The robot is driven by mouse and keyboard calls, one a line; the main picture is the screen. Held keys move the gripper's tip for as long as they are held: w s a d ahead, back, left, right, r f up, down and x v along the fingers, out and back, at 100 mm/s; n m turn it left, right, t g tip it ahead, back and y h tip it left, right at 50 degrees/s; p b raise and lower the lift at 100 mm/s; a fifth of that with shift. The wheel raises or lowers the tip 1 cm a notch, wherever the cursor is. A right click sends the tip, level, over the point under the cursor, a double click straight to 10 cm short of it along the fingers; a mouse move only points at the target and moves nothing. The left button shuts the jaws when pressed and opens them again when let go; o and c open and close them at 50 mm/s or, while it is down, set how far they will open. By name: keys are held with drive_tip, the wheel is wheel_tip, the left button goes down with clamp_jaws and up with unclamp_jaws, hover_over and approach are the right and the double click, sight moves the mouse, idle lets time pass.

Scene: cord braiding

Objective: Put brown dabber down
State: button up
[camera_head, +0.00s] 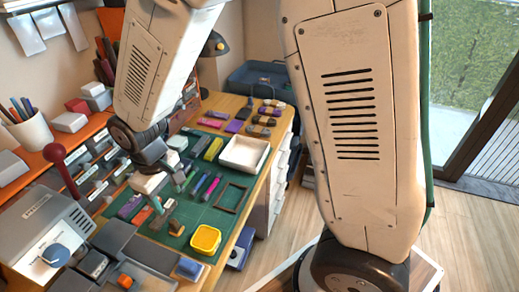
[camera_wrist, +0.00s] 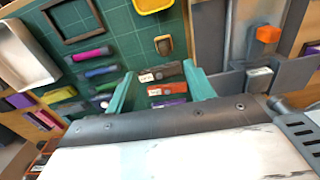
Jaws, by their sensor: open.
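A small brown, rounded piece (camera_wrist: 163,45) lies on the green cutting mat (camera_wrist: 118,22) in the wrist view, close to the yellow dish (camera_wrist: 152,6). It looks like the brown dabber, though it is too small to be sure. My gripper (camera_wrist: 158,70) is open, its two teal fingers spread apart. The brown piece lies beyond the fingertips and apart from them. Between the fingers, lower down, show a dark labelled piece (camera_wrist: 160,73), a red piece (camera_wrist: 167,90) and a purple one. In the head view my gripper (camera_head: 168,196) hangs over the mat's left part.
The yellow dish (camera_head: 206,240) stands at the mat's front edge. A dark square frame (camera_head: 219,204) and a white tray (camera_head: 261,161) lie to its right and back. Several coloured sticks lie mid-mat. Grey equipment (camera_head: 45,222) and an orange shelf (camera_head: 62,140) bound the left.

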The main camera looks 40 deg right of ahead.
drive_tip(key=s+d+r+m, duration=0.2)
drive_tip(key=s+d+r, duration=0.2)
drive_tip(key=d+r, duration=0.3)
drive_tip(key=s+d+r+m, duration=0.2)
drive_tip(key=s+d+r, duration=0.1)
drive_tip(key=d+r, duration=0.4)
drive_tip(key=s+d+r+m+t, duration=0.1)
drive_tip(key=s+d+r, duration=0.4)
drive_tip(key=s, duration=0.7)
drive_tip(key=shift+d+r+m, duration=0.35)
drive_tip(key=shift+d+m, duration=0.05)
drive_tip(key=shift+m, duration=0.4)
drive_tip(key=shift+s, duration=0.1)
